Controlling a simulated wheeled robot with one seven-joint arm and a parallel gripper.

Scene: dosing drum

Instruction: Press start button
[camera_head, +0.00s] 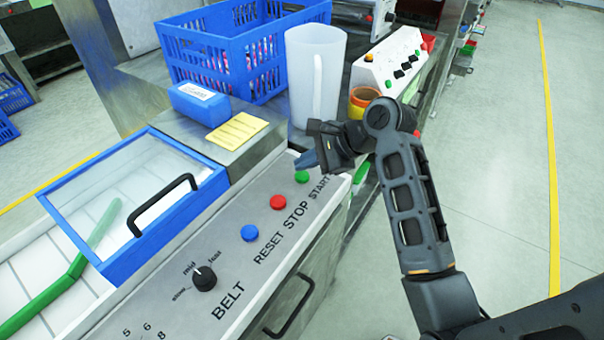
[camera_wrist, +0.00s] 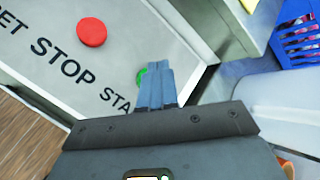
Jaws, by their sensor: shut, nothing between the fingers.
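The green start button (camera_head: 302,177) sits at the right end of the control panel, beside the word START. In the wrist view the green button (camera_wrist: 141,76) is partly hidden behind my blue fingertips. My gripper (camera_head: 304,160) is shut and empty, with its fingertips just above or at the green button. I cannot tell whether they touch it. The red stop button (camera_head: 278,202) lies to its left, and it also shows in the wrist view (camera_wrist: 92,32).
A blue reset button (camera_head: 249,233) and a black belt knob (camera_head: 204,279) are further along the panel. A white pitcher (camera_head: 314,80), a blue crate (camera_head: 215,55), a blue box (camera_head: 199,104) and a yellow note (camera_head: 236,131) stand behind. An orange jar (camera_head: 362,101) is nearby.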

